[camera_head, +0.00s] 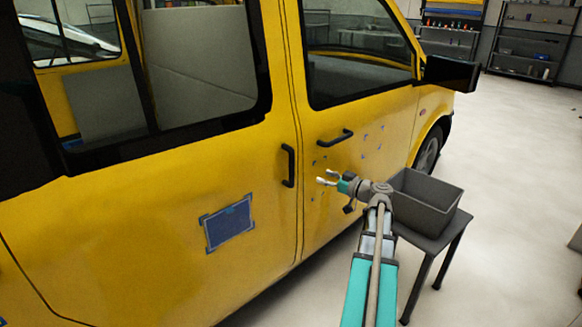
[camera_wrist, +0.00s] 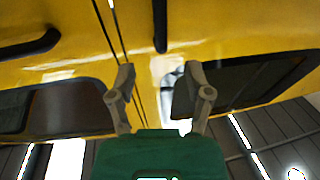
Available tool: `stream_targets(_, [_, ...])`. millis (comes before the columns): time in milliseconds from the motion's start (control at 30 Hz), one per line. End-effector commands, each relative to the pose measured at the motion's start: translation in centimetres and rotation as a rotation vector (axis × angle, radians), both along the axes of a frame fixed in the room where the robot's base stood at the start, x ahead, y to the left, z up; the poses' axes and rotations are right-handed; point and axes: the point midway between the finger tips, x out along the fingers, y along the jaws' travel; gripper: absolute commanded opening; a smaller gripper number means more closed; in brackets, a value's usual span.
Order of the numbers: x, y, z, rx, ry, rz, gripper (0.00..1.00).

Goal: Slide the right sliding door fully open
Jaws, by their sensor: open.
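The yellow sliding door (camera_head: 180,190) of the van fills the left of the head view and sits flush against the front door at a thin seam. Its upright black handle (camera_head: 288,166) is near that seam. My gripper (camera_head: 328,177) is open and empty, to the right of the handle and apart from it, in front of the front door. In the wrist view, the handle (camera_wrist: 160,25) shows beyond the gap between my spread fingertips (camera_wrist: 160,76), with nothing between them.
The front door has a level black handle (camera_head: 335,137), also in the wrist view (camera_wrist: 30,45). A grey bin (camera_head: 425,198) on a small dark table (camera_head: 440,240) stands close right of my arm. A black mirror (camera_head: 450,74) juts out. Floor at far right is clear.

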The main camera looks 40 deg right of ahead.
Motion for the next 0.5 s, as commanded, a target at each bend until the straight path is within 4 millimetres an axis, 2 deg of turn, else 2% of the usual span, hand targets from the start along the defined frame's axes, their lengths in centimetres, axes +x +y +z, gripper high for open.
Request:
stream_targets(267, [0.8, 0.2, 0.0, 0.001, 0.001, 0.001, 0.65])
stream_targets(500, [3.0, 0.9, 0.0, 0.001, 0.001, 0.003, 0.65])
